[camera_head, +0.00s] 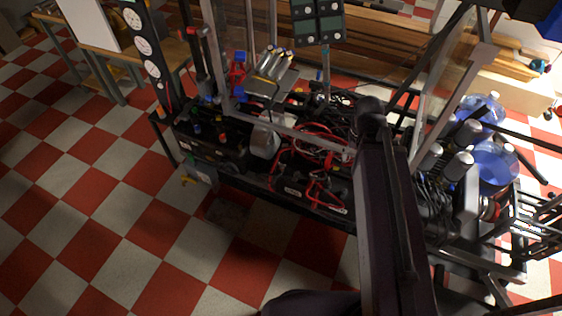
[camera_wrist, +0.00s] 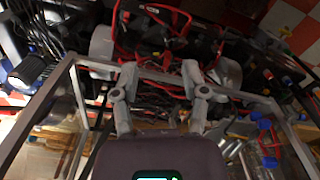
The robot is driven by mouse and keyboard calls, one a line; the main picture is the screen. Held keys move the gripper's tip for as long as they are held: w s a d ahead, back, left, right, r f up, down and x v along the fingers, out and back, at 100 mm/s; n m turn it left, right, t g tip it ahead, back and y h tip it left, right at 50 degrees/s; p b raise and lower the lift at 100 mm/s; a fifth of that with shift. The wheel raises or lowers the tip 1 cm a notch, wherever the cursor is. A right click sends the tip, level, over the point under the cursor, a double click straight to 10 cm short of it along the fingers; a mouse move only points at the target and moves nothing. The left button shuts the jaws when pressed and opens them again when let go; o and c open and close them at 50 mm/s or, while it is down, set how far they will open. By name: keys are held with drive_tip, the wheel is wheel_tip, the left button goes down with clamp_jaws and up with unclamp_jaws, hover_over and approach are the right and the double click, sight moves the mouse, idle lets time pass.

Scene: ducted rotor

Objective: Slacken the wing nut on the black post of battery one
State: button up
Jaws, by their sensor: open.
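My gripper (camera_wrist: 159,78) shows in the wrist view with its two grey fingers wide apart and nothing between them. Beyond the fingers are red cables (camera_wrist: 150,14) and dark boxes in the machine frame. In the head view, black battery-like boxes (camera_head: 292,188) with red cables sit low at the front of the frame. I cannot tell which one is battery one. The wing nut and black post are too small and dark to make out. My dark arm covers part of the frame in the head view, and the gripper cannot be made out there.
A grey metal frame bar (camera_wrist: 150,74) crosses close to the fingers in the wrist view. Blue bottles (camera_head: 492,160) stand at the right of the machine. A gauge panel (camera_head: 145,45) rises at the left. The checkered floor (camera_head: 110,225) in front is clear.

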drive_tip(key=shift+a, duration=0.1)
drive_tip(key=o, duration=0.5)
drive_tip(key=shift+w+f, duration=0.1)
drive_tip(key=shift+f, duration=0.05)
drive_tip(key=m+b, duration=0.4)
drive_tip(key=b, duration=2.4)
hover_over(282, 165)
drive_tip(key=shift+w+a+f, duration=0.1)
drive_tip(key=shift+w+f, duration=0.05)
drive_tip(key=shift+f, duration=6.8)
drive_tip(key=shift+w+f, duration=0.1)
drive_tip(key=shift+f, duration=6.85)
drive_tip(key=shift+f, duration=0.2)
wheel_tip(282, 165, down, 13)
drive_tip(key=b, duration=1.4)
drive_tip(key=shift+f, duration=0.2)
